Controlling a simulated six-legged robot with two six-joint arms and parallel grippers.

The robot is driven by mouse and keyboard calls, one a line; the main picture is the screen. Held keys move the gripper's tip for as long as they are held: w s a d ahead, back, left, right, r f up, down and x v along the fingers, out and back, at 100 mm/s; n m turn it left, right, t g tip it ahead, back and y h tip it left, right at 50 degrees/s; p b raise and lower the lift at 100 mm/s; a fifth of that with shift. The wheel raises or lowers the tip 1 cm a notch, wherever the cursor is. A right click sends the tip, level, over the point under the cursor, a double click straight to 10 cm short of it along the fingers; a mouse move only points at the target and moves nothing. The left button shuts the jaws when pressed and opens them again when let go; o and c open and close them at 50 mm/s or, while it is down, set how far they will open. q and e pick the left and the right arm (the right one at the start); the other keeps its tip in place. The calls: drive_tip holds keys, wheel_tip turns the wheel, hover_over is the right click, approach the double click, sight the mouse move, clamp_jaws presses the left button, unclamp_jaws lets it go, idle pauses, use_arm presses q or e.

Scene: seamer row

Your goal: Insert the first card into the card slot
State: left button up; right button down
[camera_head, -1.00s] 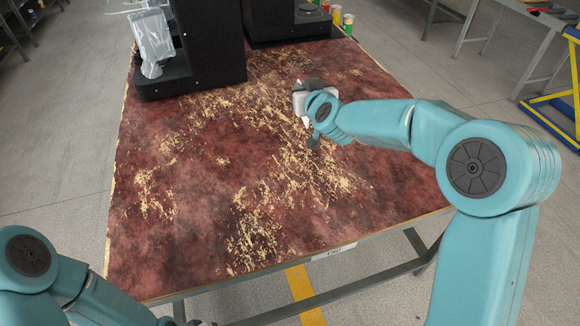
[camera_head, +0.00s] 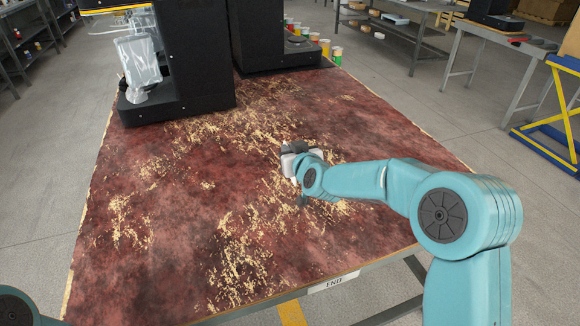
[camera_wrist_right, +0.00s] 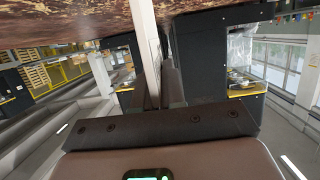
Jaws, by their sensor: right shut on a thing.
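My right gripper (camera_head: 291,151) is above the middle of the mottled red table, apart from the black machines at the back. It is shut on a thin pale piece, seen nearly edge-on in the right wrist view, which looks like the card (camera_wrist_right: 145,38). In that view the dark fingers stand on either side of its lower end. In the head view the card is hard to make out behind the gripper. I cannot pick out a card slot on the black machine (camera_head: 206,60) at the back left. My left gripper is out of view.
The table (camera_head: 150,225) is bare in its middle and front. A clear wrapped part (camera_head: 140,62) sits on the left machine's front. A second black machine (camera_head: 262,35) stands beside it, with several small colored cups (camera_head: 325,47) to its right.

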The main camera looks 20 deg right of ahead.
drive_tip(key=shift+f, duration=1.75)
drive_tip(key=shift+b, duration=0.3)
drive_tip(key=c, duration=1.2)
unclamp_jaws()
drive_tip(key=shift+f, duration=0.1)
